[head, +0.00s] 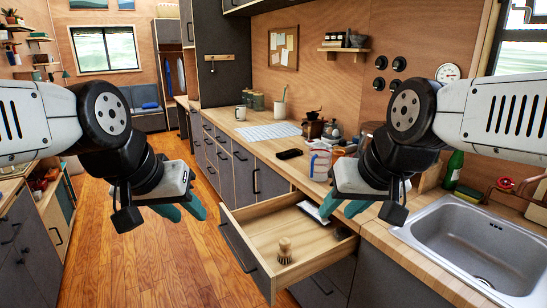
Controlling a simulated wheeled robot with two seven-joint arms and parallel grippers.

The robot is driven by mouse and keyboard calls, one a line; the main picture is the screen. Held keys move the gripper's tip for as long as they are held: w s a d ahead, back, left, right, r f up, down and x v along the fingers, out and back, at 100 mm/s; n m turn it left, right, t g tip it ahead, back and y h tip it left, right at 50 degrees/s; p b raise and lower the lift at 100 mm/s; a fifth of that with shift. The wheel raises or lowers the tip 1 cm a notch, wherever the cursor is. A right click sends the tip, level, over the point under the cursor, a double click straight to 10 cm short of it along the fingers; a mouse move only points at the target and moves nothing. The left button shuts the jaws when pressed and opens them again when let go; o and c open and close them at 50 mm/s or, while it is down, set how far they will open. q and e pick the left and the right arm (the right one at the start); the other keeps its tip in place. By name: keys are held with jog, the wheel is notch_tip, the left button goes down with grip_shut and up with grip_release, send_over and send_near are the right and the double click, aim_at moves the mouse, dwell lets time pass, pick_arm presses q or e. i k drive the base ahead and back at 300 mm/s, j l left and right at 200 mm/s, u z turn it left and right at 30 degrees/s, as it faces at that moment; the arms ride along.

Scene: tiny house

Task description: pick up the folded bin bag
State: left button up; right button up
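The open drawer (259,219) below the counter holds a flat, pale item with a dark edge (312,211) near its back right. It is partly hidden by my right gripper, and I cannot tell if it is the folded bin bag. A small flat black item (289,154) lies on the counter behind the drawer; I cannot tell if that is the bag either. My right gripper (342,209) hangs over the drawer's right side with its teal fingers apart and nothing seen between them. My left gripper (187,209) is over the floor, left of the drawer, open and empty.
A small wooden brush (285,251) stands in the drawer's front part. A clear measuring jug (319,165) and other items crowd the counter behind my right gripper. A steel sink (470,242) is at the right. The wooden floor (150,262) at the left is clear.

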aim_at(289, 153)
jog(key=j+z, duration=0.35)
jog(key=j, duration=1.35)
jog(key=i+j+z, duration=0.1)
jog(key=i+j, duration=0.25)
jog(key=i+j+z, duration=0.15)
jog(key=i+j, duration=0.15)
jog(key=i+j+z, duration=0.1)
jog(key=i+j, duration=0.2)
jog(key=j, duration=0.25)
jog(key=i+j+z, duration=0.1)
jog(key=i+j, duration=0.2)
jog(key=j, duration=0.15)
jog(key=i+j, duration=0.2)
jog(key=i, duration=0.2)
jog(key=i+j+z, duration=0.15)
jog(key=i, duration=0.25)
jog(key=i+j, duration=0.25)
jog(key=i, duration=0.15)
jog(key=z, duration=0.05)
